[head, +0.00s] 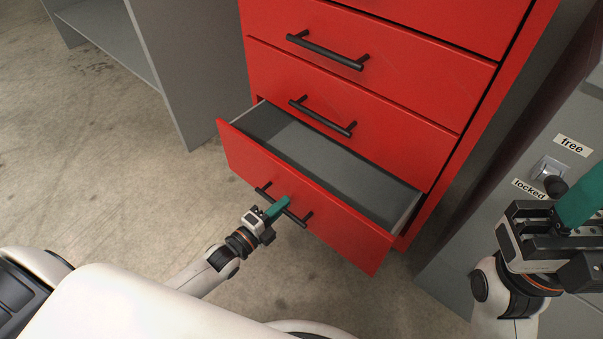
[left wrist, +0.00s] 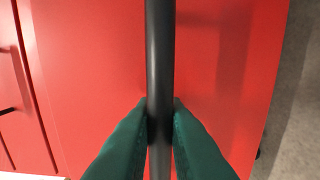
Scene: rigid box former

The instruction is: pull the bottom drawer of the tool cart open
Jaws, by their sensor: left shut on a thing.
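The red tool cart (head: 375,65) stands at the centre right of the head view. Its bottom drawer (head: 300,210) is pulled partly out, and its grey empty inside shows. My left gripper (head: 281,207) is shut on the black bar handle (head: 296,218) of that drawer. In the left wrist view the green fingers (left wrist: 160,125) press on both sides of the handle (left wrist: 159,50), with the red drawer front (left wrist: 90,80) behind it. My right gripper (head: 577,205) is at the right edge, away from the drawer. Its fingertips are cut off by the frame.
The upper drawers (head: 365,70) of the cart are shut. A grey cabinet to the right carries a switch (head: 551,170) with labels "free" (head: 572,146) and "locked" (head: 529,189). A grey shelf unit (head: 180,70) stands at the left. The concrete floor (head: 110,180) in front is clear.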

